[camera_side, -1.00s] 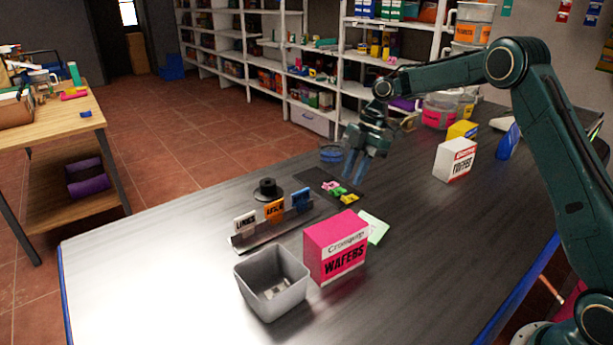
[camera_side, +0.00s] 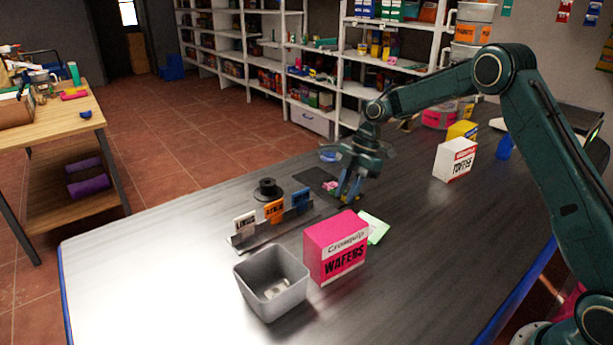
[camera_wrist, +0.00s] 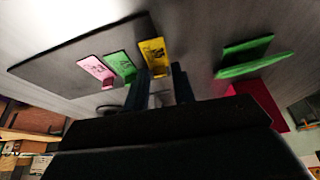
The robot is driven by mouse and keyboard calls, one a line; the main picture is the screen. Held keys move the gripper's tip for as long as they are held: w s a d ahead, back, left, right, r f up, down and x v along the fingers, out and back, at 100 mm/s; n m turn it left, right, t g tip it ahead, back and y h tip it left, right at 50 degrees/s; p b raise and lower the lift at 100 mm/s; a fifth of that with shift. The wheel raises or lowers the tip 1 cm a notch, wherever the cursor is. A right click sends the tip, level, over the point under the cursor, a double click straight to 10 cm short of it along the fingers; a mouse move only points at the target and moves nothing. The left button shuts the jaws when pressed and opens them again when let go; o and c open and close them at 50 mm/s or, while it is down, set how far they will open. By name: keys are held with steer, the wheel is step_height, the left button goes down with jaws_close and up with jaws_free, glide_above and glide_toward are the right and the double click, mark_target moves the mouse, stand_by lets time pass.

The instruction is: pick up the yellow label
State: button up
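The yellow label (camera_wrist: 154,52) lies at the right end of a row of labels on a dark mat in the wrist view. It has dark print and a bent tab at its near end. In the side view the yellow label (camera_side: 349,199) is partly hidden by my fingers. My gripper (camera_side: 348,192) points down, low over the label row. In the wrist view my gripper (camera_wrist: 161,88) has its two fingers apart, one on each side of the yellow label's near end. Whether they touch it cannot be told.
A green label (camera_wrist: 122,66) lies close left of the yellow one, a pink label (camera_wrist: 96,68) beyond. The dark mat (camera_side: 312,175) is under them. A folded green card (camera_side: 375,228), pink wafers box (camera_side: 336,247), grey bin (camera_side: 270,282) and label rack (camera_side: 268,232) stand nearer the camera.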

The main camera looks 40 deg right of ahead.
jaws_close()
step_height(320, 180, up, 10)
stand_by(0.9)
stand_by(0.6)
